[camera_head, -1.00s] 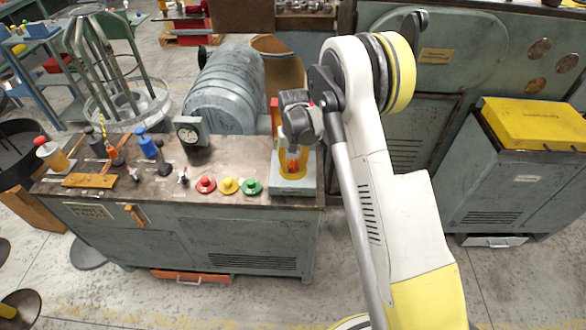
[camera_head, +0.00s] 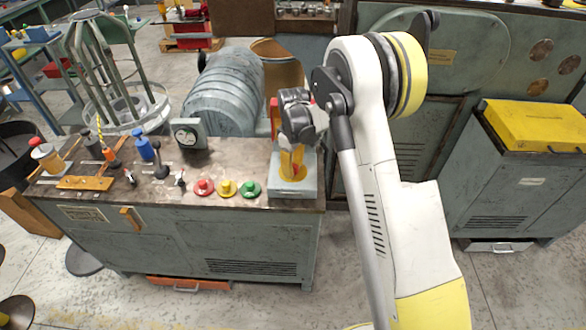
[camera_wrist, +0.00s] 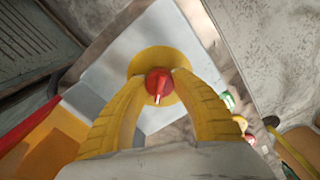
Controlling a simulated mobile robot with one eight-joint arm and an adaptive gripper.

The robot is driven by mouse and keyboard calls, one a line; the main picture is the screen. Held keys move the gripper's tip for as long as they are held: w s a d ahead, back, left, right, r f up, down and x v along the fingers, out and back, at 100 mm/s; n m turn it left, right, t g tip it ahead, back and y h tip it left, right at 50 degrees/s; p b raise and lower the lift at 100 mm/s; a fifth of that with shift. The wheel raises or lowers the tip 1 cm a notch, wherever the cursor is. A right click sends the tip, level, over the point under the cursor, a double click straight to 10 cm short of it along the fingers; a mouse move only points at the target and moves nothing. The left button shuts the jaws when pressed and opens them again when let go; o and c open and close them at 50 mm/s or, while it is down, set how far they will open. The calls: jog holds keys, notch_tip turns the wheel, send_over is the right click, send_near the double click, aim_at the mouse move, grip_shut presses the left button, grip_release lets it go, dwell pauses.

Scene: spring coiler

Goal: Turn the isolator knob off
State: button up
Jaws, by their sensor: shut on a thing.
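The isolator knob (camera_wrist: 158,83) is red with a white pointer mark and sits on a round yellow plate (camera_wrist: 150,58). The plate is on a light grey box, the isolator (camera_head: 291,188), at the right end of the control desk. In the wrist view the white mark points toward the bottom of the picture. My gripper (camera_wrist: 158,92) has its two yellow fingers on either side of the knob, with their tips closed on it. In the head view my gripper (camera_head: 291,163) reaches down over the box, and its fingers partly hide the knob.
Left of the isolator on the desk (camera_head: 240,225) are green (camera_head: 250,188), yellow (camera_head: 227,188) and red (camera_head: 204,187) push buttons. Levers and a gauge (camera_head: 187,133) stand farther left. A yellow-topped cabinet (camera_head: 530,125) is at the right.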

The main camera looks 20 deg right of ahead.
aim_at(293, 164)
jog(key=shift+n, duration=0.6)
jog(key=o, duration=1.2)
jog(key=shift+o, duration=0.2)
notch_tip(293, 164, up, 12)
